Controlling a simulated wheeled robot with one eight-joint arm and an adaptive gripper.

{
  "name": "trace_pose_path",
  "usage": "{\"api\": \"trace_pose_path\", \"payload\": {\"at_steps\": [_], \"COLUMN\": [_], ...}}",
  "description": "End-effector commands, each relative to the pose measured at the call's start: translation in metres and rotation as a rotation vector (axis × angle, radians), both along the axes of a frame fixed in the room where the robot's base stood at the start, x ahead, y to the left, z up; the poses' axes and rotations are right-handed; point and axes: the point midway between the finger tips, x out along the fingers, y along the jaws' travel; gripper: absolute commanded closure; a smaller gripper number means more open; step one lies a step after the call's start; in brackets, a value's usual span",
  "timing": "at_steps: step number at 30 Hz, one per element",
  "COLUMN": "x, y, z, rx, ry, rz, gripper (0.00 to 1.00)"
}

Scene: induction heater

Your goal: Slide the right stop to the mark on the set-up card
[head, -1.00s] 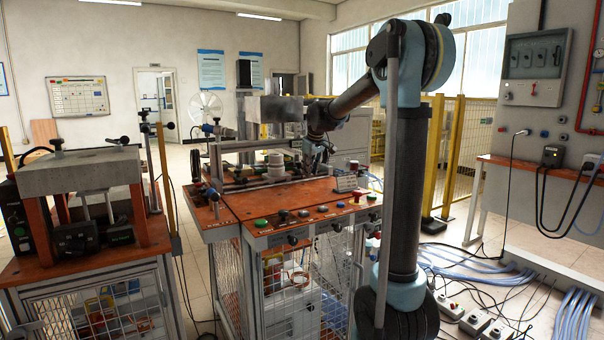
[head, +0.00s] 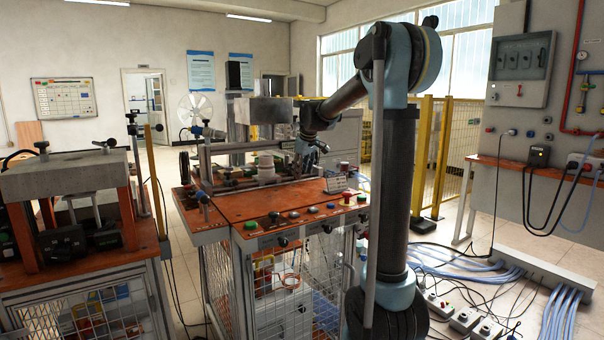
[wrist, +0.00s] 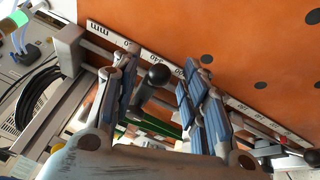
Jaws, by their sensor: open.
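In the wrist view my gripper (wrist: 162,60) is open, its two blue-padded fingers apart. A black ball knob (wrist: 158,74) shows between the fingers with a gap on both sides; it looks like a stop's handle, but I cannot tell which stop. A white scale strip (wrist: 240,105) marked in mm runs behind the fingers and is partly hidden by them. A second black ball knob (wrist: 312,157) is at the lower right edge. In the head view my gripper (head: 308,150) is low over the bench's back right.
The orange bench top (head: 265,205) has several buttons along its front edge. A grey block (head: 264,110) stands above the rear. A second bench with a press (head: 65,170) is at the left. Cables (head: 450,265) lie on the floor at the right.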

Motion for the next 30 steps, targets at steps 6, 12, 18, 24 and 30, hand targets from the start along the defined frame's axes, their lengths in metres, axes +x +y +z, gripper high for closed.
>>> {"api": "trace_pose_path", "payload": {"at_steps": [6,12,18,24,30], "x": [-0.014,-0.029,-0.040,-0.045,-0.045], "y": [-0.004,-0.008,-0.012,-0.013,-0.013], "z": [0.030,0.066,0.091,0.102,0.103], "rx": [0.000,0.000,0.000,0.000,0.000], "ry": [0.000,0.000,0.001,0.001,0.001], "rz": [0.000,0.000,0.000,0.000,0.000], "gripper": [0.59,0.59,0.59,0.59,0.59]}}
